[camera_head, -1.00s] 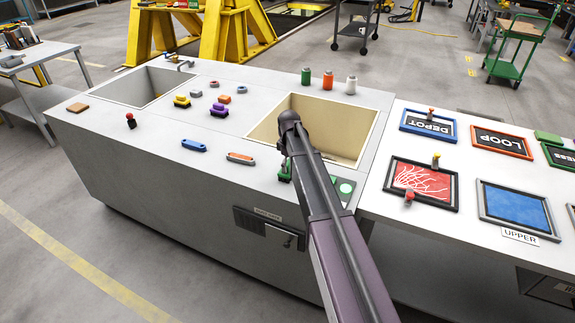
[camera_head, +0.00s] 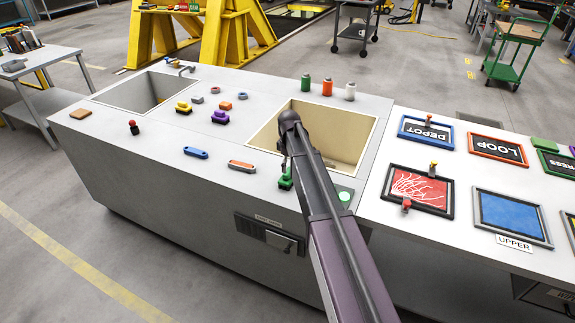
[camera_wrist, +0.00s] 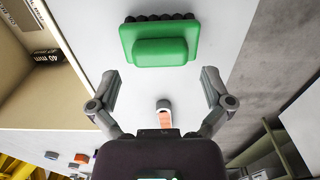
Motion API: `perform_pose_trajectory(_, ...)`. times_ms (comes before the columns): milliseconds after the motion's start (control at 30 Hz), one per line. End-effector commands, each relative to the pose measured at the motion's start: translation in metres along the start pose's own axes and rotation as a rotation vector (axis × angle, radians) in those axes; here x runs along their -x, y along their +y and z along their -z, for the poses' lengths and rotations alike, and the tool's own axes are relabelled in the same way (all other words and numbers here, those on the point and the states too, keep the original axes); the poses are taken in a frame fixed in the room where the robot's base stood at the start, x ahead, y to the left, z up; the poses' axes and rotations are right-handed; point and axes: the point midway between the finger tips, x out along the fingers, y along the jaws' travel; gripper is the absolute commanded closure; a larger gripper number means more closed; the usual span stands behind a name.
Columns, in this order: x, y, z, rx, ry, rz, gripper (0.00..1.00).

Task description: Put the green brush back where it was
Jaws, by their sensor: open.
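The green brush (camera_wrist: 160,42) lies in the wrist view on the pale bench top, just ahead of my fingers, with its dark bristles on the far side. In the head view the green brush (camera_head: 285,182) is near the bench's front edge, partly hidden by my arm. My gripper (camera_wrist: 160,82) is open and empty, its two fingers spread with a gap between them and the brush. In the head view my arm hides most of the gripper.
A deep beige basin (camera_head: 365,160) opens beside the brush. A yellow brush (camera_head: 183,108), a purple brush (camera_head: 220,117), a blue bar (camera_head: 196,153) and an orange bar (camera_head: 241,166) lie to the left. Framed panels, including a red one (camera_head: 421,187), fill the right table.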

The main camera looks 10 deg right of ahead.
Motion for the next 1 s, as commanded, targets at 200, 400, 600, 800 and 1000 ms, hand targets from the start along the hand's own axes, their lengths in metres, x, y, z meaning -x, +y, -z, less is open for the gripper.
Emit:
perform_pose_trajectory(200,0.024,0.000,0.000,0.000,0.000,0.000,0.00)
perform_pose_trajectory(400,0.040,0.000,0.000,0.000,0.000,0.000,0.00)
perform_pose_trajectory(600,0.057,0.000,0.000,0.000,0.000,0.000,0.00)
perform_pose_trajectory(800,0.072,0.000,0.000,0.000,0.000,0.000,0.00)
perform_pose_trajectory(1000,0.081,0.000,0.000,0.000,0.000,0.000,0.00)
